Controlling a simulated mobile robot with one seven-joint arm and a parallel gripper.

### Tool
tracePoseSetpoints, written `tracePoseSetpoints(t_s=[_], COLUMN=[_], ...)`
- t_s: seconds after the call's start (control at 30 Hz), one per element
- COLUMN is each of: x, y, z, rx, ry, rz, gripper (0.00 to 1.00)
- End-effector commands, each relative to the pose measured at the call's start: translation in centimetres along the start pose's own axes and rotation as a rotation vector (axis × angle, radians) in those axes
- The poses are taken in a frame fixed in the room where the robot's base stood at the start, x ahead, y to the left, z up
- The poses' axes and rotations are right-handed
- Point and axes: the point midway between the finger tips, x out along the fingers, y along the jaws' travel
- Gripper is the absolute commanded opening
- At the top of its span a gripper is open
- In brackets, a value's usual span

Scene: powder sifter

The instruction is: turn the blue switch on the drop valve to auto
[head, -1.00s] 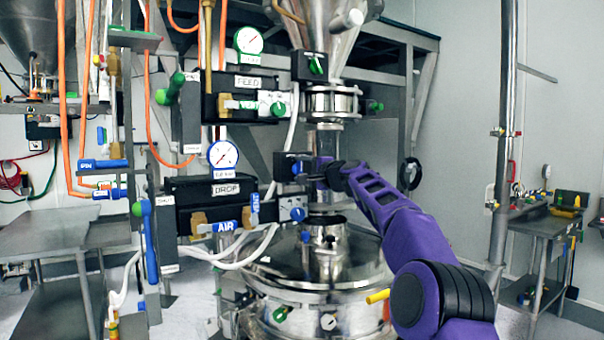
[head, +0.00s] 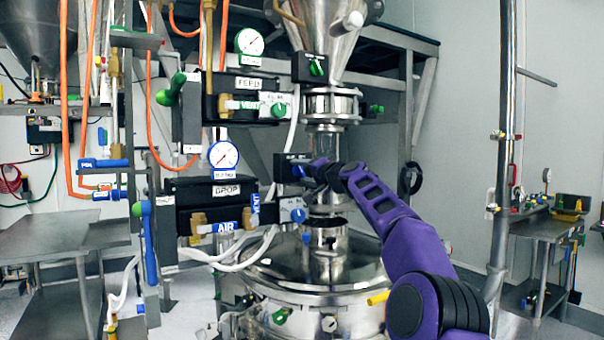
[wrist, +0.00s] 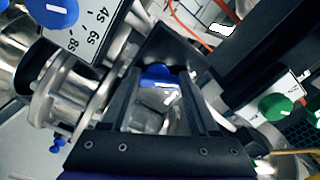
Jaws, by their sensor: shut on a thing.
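The drop valve (head: 290,160) is a black box on the steel pipe, level with the panel labelled DROP. Its blue switch (head: 298,171) shows as a small blue patch beside my gripper (head: 310,172). In the wrist view the blue switch (wrist: 157,73) sits between the dark fingertips of my gripper (wrist: 160,80), which is shut on it. White marks show just below the switch. The valve's lettering is too small or hidden to read, so I cannot tell the switch's setting.
A timer dial (head: 298,215) with a blue knob is close below; it also shows in the wrist view (wrist: 75,30). A green knob (wrist: 275,107) is to the right there. The feed panel (head: 240,100) is above, and a steel vessel (head: 310,270) below.

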Motion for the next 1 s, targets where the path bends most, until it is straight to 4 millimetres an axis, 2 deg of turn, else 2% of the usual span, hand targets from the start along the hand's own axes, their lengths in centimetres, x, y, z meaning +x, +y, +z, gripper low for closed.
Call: tracePoseSetpoints(t_s=[0.37,0.4,0.53,0.87,1.0], x=[0.0,0.0,0.0,-0.1,-1.0], y=[0.0,0.0,0.0,0.1,0.3], z=[0.0,0.0,0.0,0.0,0.0], rx=[-0.003,-0.003,-0.003,-0.002,-0.002], ry=[-0.001,-0.001,-0.001,0.000,0.002], rz=[0.000,0.000,0.000,0.000,0.000], gripper=[0.05,0.68,0.91,0.91,0.91])
